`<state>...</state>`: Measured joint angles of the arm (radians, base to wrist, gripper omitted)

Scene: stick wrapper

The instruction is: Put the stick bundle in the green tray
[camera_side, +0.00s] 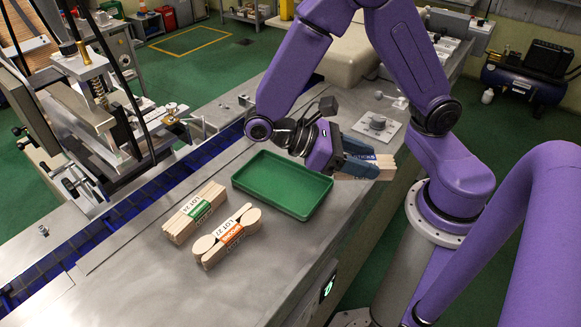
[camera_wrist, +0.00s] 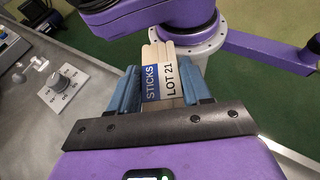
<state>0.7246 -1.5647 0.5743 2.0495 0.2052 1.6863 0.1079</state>
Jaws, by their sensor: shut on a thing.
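A stick bundle (camera_wrist: 163,83) with a blue and white band reading "STICKS" and "LOT 21" sits between the blue fingers of my gripper (camera_wrist: 168,90) in the wrist view. My gripper is shut on it. In the side view my gripper (camera_side: 358,160) holds this bundle (camera_side: 384,167) to the right of the tray, near the table's right edge. The green tray (camera_side: 283,211) is empty, left of my gripper.
A bundle with a green band (camera_side: 195,212) and a bundle of round-ended sticks with an orange band (camera_side: 227,236) lie left of the tray. A control plate with a knob (camera_side: 377,124) is behind my gripper. A blue conveyor strip (camera_side: 150,189) and a machine (camera_side: 95,115) stand at left.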

